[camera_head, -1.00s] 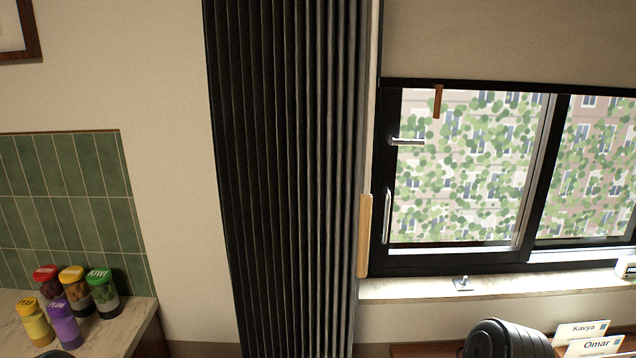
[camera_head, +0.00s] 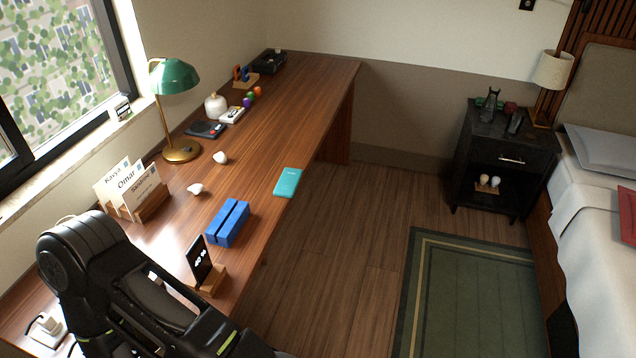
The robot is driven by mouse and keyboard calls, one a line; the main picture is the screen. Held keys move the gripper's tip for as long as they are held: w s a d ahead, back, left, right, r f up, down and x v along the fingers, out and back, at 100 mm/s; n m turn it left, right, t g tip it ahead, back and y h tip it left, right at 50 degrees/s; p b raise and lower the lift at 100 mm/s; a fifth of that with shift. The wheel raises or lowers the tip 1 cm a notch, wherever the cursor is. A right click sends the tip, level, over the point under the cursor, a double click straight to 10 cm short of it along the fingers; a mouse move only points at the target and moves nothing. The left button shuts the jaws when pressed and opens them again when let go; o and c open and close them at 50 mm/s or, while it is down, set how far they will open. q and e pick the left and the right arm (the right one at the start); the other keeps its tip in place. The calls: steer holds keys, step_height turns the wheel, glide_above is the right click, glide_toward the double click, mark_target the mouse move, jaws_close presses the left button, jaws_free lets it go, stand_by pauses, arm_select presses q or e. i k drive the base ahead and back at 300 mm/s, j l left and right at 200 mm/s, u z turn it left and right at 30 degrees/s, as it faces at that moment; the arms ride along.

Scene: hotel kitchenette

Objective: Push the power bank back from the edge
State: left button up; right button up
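A flat teal slab (camera_head: 288,182), which looks like the power bank, lies on the brown wooden desk (camera_head: 262,135) at its right-hand edge. Its right side is at or slightly over the edge; I cannot tell how far it overhangs. My black arm links show at the lower left, over the near part of the desk, well apart from the teal slab. Neither gripper's fingers are in view.
A blue slotted block (camera_head: 227,223) and a phone on a wooden stand (camera_head: 204,265) are on the near side. White objects (camera_head: 221,157), a green lamp (camera_head: 176,80) and a card holder (camera_head: 132,190) stand farther left. Desk left of the teal slab is clear. Open floor lies right.

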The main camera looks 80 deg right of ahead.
mark_target(286, 186)
steer(key=k+l, duration=0.2)
steer(key=k, duration=0.35)
steer(key=z, duration=2.2)
